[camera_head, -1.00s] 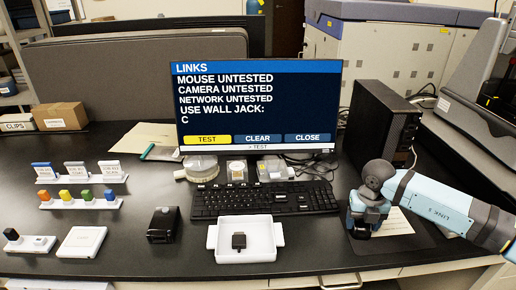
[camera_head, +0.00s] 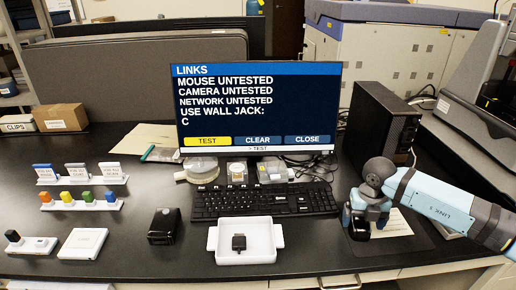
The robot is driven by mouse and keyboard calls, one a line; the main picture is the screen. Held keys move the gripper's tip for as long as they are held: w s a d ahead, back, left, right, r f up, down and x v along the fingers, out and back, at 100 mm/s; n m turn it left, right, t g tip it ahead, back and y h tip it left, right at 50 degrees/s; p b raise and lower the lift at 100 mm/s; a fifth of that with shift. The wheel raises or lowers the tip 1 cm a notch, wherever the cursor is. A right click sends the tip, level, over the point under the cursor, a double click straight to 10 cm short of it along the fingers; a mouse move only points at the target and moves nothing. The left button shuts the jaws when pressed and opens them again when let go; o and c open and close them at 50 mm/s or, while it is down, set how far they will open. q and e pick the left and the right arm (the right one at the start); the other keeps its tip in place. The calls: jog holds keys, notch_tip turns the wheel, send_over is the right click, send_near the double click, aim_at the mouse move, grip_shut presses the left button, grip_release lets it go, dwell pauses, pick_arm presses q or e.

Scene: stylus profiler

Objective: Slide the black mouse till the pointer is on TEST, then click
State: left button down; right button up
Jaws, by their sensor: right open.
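The monitor (camera_head: 255,125) shows the LINKS page, with mouse, camera and network all untested. Its TEST button (camera_head: 207,141) is yellow, while CLEAR and CLOSE are blue. A line below the buttons reads "> TEST". My right gripper (camera_head: 358,228) points down over the dark mouse mat (camera_head: 420,240), at the right of the keyboard. A dark shape under the gripper looks like the black mouse, mostly hidden by the gripper. I cannot tell whether the fingers touch it. My left gripper is out of view.
A black keyboard (camera_head: 265,200) lies left of the mat. In front of it stands a white tray (camera_head: 247,258) with a small black part in it. A black box (camera_head: 164,226) stands further left. A black computer tower (camera_head: 380,120) stands behind my right arm. A paper note lies on the mat.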

aim_at(362, 224)
notch_tip(362, 224, up, 6)
jog(key=p, duration=0.2)
jog(key=shift+f+p, duration=0.1)
jog(key=shift+p, duration=0.25)
